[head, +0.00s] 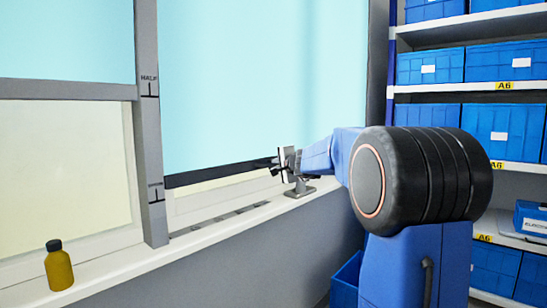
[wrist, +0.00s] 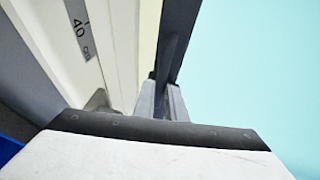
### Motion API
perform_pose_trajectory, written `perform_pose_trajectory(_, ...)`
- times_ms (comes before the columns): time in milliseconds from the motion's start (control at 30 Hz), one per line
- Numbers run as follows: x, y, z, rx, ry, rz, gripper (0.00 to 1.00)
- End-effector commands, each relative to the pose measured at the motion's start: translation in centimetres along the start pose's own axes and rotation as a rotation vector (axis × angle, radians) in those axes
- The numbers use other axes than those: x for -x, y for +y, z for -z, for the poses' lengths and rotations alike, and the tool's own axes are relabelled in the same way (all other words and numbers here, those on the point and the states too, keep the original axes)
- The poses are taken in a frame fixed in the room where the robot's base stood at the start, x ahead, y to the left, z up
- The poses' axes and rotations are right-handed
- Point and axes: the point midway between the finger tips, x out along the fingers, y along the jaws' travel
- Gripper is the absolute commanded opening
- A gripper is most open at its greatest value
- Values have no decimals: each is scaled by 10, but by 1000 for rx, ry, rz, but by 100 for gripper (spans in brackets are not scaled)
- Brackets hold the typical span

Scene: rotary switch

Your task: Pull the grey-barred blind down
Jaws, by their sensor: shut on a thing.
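The light blue blind (head: 262,80) hangs in the right window, with a dark grey bar (head: 215,172) along its lower edge. The bar is well below the HALF mark on the post, its left end near the lower mark and a little above the sill. My gripper (head: 277,163) is at the bar's right end. In the wrist view the bar (wrist: 181,35) runs between the two fingers (wrist: 166,98), which are shut on it. The fingertips are partly hidden there.
A grey post (head: 150,130) parts the windows; a grey horizontal bar (head: 65,90) crosses the left one. A yellow bottle (head: 59,268) stands on the sill (head: 110,255). A small grey fitting (head: 299,189) sits below my gripper. Shelves of blue bins (head: 430,67) stand right.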

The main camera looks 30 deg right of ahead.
Motion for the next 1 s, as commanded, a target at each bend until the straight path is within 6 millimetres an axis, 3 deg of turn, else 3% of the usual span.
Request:
perform_pose_trajectory(100, -4, 19, -2, -3, -3, -3, 0)
perform_pose_trajectory(300, -7, 38, -3, -1, 0, -2, 0)
perform_pose_trajectory(700, -8, 46, -3, 0, 2, -6, 0)
perform_pose_trajectory(733, -8, 46, -3, 0, 2, -6, 16)
perform_pose_trajectory(767, -8, 47, -3, 0, 2, -7, 18)
perform_pose_trajectory(1000, -8, 44, -3, 0, 2, -4, 18)
